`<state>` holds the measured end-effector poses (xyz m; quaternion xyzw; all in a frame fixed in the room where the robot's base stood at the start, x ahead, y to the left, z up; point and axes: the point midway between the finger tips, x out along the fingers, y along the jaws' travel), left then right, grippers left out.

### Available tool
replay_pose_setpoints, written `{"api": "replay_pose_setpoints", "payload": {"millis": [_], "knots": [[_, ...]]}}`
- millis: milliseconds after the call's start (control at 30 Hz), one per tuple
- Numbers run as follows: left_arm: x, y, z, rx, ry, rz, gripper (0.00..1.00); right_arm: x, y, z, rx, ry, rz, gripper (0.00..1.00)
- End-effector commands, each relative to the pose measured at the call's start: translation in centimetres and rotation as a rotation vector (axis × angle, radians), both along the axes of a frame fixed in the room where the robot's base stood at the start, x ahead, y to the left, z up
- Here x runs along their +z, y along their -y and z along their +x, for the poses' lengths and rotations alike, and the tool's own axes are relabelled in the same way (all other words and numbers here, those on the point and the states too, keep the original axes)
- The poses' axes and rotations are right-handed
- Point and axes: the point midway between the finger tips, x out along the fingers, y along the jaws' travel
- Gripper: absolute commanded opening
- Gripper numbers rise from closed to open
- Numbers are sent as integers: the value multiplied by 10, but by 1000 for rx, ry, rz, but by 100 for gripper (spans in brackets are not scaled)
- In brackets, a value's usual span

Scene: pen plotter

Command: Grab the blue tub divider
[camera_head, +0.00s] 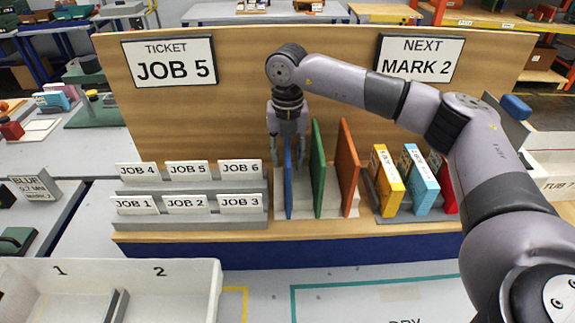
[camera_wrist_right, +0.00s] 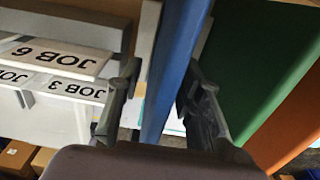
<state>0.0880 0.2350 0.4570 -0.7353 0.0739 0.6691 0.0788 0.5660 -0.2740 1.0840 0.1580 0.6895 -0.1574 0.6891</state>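The blue divider (camera_head: 288,184) stands upright in the grey rack behind the front edge of the wooden station, left of the green divider (camera_head: 317,168) and the orange divider (camera_head: 347,166). My right gripper (camera_head: 288,150) points down over its top. In the right wrist view the blue divider (camera_wrist_right: 174,70) runs between the two fingers of my right gripper (camera_wrist_right: 160,100). A gap shows between the left finger and the divider; the right finger is very near it, and I cannot tell if it touches. My left gripper is not in view.
Job cards (camera_head: 186,204) stand in a holder to the left. Yellow (camera_head: 387,181), blue and red boxes stand in a slot to the right. The backboard (camera_head: 300,75) rises behind the gripper. A white tub (camera_head: 200,295) is at the front left.

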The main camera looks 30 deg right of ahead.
Motion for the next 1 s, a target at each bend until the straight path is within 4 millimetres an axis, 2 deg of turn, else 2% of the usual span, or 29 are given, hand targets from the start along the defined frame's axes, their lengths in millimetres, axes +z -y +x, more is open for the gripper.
{"api": "replay_pose_setpoints", "payload": {"millis": [167,633,1000], "knots": [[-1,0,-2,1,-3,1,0,0,0,0,0,0,0,32],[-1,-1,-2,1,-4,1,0,0,0,0,0,0,0,1],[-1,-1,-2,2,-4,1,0,1,0,0,0,1,0,0]]}}
